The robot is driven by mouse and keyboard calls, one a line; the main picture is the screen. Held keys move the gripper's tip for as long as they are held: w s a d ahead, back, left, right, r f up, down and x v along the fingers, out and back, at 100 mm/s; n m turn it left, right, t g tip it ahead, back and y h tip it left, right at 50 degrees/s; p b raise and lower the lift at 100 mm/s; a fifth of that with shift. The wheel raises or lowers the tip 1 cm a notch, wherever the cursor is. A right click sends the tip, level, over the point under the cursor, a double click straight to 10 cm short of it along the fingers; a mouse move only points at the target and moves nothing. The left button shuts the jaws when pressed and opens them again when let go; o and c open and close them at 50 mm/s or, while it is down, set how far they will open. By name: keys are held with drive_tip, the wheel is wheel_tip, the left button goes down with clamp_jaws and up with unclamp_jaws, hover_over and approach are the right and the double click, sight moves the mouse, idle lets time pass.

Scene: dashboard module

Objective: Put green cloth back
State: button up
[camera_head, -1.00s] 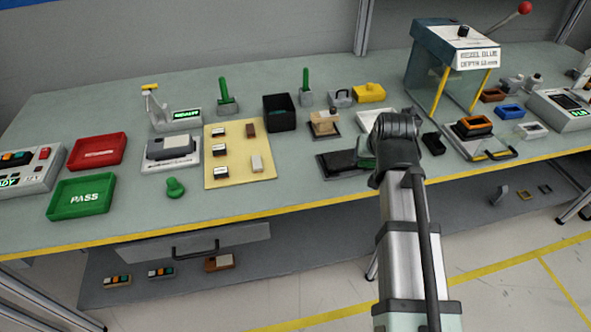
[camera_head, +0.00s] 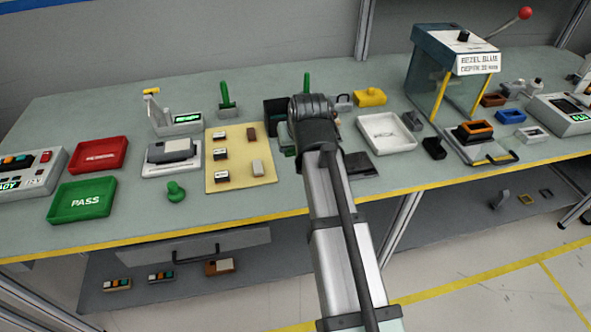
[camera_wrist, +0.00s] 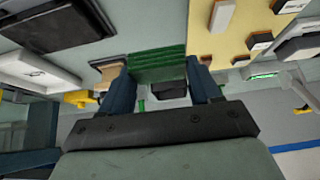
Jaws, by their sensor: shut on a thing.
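In the wrist view, my gripper (camera_wrist: 160,78) is shut on the green cloth (camera_wrist: 158,62), a ribbed dark green piece spanning between the two blue-grey fingers. In the head view, my forearm and wrist hide the fingers and most of the cloth; a small green edge shows just left of the wrist. The wrist is over the bench in front of the black open box (camera_head: 274,110), which it partly covers. In the wrist view a dark box shape shows beyond the cloth, between the fingers.
A dark flat pad (camera_head: 361,165) lies right of my arm, with a white tray (camera_head: 388,132) beyond it. The beige board (camera_head: 240,180) with small parts lies to the left. Upright green-handled tools, one a brush-like piece (camera_head: 226,98), stand at the back.

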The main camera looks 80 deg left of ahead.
drive_tip(key=shift+f, duration=4.35)
drive_tip(key=shift+f, duration=0.15)
drive_tip(key=o, duration=0.8)
drive_tip(key=shift+o, duration=0.2)
drive_tip(key=v, duration=1.2)
